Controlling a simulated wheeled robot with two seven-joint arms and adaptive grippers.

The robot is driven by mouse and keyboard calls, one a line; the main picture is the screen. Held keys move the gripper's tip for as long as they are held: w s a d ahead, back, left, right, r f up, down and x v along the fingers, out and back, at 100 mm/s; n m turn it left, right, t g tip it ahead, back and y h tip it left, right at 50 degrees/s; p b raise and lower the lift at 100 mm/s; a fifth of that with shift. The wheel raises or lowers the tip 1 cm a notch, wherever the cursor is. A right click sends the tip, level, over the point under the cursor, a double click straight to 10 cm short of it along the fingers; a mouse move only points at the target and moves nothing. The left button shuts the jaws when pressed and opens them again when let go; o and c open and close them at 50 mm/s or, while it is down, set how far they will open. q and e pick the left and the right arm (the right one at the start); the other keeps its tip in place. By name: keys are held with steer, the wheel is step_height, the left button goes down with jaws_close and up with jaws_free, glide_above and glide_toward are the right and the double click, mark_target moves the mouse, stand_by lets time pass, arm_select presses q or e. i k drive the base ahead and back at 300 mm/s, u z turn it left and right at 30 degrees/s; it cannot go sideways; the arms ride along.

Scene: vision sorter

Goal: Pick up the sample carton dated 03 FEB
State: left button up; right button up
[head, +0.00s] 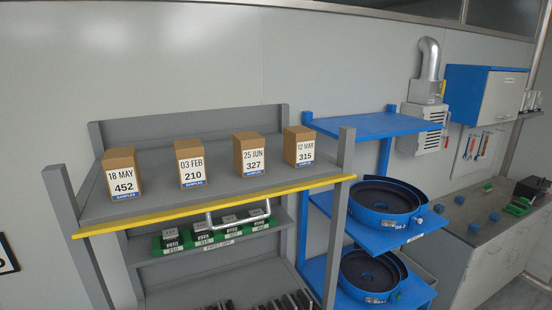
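The sample carton dated 03 FEB (190,164) is a brown box with a white label that also reads 210. It stands upright on the grey top shelf (218,187), second from the left. The 18 MAY carton, 452, (122,174) stands to its left. The 25 JUN carton, 327, (249,154) and the 12 MAR carton, 315, (299,147) stand to its right. The cartons are apart from one another. Neither of my grippers shows in the head view.
A yellow strip (212,206) runs along the shelf's front edge. Below are a green tray (218,246) of small grey parts and a metal handle (239,217). A blue rack (372,125) with round blue bowls stands right. A workbench (478,232) is further right.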

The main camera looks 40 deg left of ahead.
mark_target(189, 154)
steer(key=z, duration=0.45)
steer(key=k, duration=1.35)
steer(key=u, duration=1.65)
steer(key=i, duration=0.5)
steer(key=u, duration=0.05)
